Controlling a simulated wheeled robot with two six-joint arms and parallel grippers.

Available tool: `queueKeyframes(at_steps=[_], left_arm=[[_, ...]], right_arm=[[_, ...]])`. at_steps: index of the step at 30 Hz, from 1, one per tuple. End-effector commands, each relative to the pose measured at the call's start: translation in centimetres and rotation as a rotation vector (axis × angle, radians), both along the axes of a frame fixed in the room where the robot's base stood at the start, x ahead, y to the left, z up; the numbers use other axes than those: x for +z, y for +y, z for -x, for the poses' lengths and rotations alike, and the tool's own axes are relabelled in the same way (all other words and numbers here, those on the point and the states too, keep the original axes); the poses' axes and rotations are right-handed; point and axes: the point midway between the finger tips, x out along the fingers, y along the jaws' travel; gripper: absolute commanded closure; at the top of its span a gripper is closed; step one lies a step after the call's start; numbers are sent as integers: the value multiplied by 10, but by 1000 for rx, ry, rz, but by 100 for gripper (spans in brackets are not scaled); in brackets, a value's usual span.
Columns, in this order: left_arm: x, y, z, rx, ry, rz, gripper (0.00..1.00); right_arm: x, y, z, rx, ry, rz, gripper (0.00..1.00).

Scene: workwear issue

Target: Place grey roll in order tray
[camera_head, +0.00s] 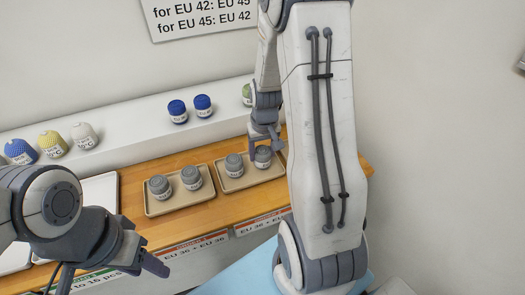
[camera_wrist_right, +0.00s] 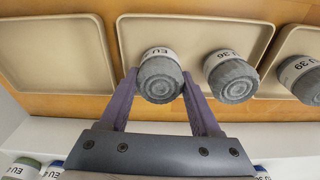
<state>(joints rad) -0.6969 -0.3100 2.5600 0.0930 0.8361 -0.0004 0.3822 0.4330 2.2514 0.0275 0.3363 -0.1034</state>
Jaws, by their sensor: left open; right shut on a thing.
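Two beige trays lie on the wooden counter: a left tray (camera_head: 168,208) with two grey rolls (camera_head: 159,187) (camera_head: 191,178), and a right tray (camera_head: 226,187) with two more. My right gripper (camera_wrist_right: 162,88) is shut on a grey roll (camera_wrist_right: 158,76) with a white EU label, its last digits hard to read. That roll also shows at the right side of the right tray in the head view (camera_head: 263,157). Whether it touches the tray floor is unclear. Beside it stands a grey roll marked EU 36 (camera_wrist_right: 231,78). My left gripper (camera_head: 154,267) is open and empty, in front of the counter.
Blue rolls (camera_head: 177,111) and a green one (camera_head: 247,95) stand on the white ledge behind, with knitted caps (camera_head: 52,144) to the left. Red-edged order labels (camera_head: 196,248) line the counter front. An empty beige tray (camera_wrist_right: 55,60) shows in the wrist view.

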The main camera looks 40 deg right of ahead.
Motion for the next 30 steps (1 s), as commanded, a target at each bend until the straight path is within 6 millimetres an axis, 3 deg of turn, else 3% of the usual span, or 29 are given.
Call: queueKeyframes(at_steps=[7,8,9,10,22,26,30], left_arm=[[-4,0,0,0,0,0,50],[-3,0,0,0,0,0,50],[-2,0,0,0,0,0,50],[-2,0,0,0,0,0,50],[1,0,0,0,0,0,50],[1,0,0,0,0,0,50],[2,0,0,0,0,0,50]], right_arm=[[-5,0,0,0,0,0,91],[-4,0,0,0,0,0,28],[-3,0,0,0,0,0,13],[-3,0,0,0,0,0,6],[4,0,0,0,-2,1,6],[23,0,1,0,-6,2,6],[55,1,4,-1,-9,3,6]])
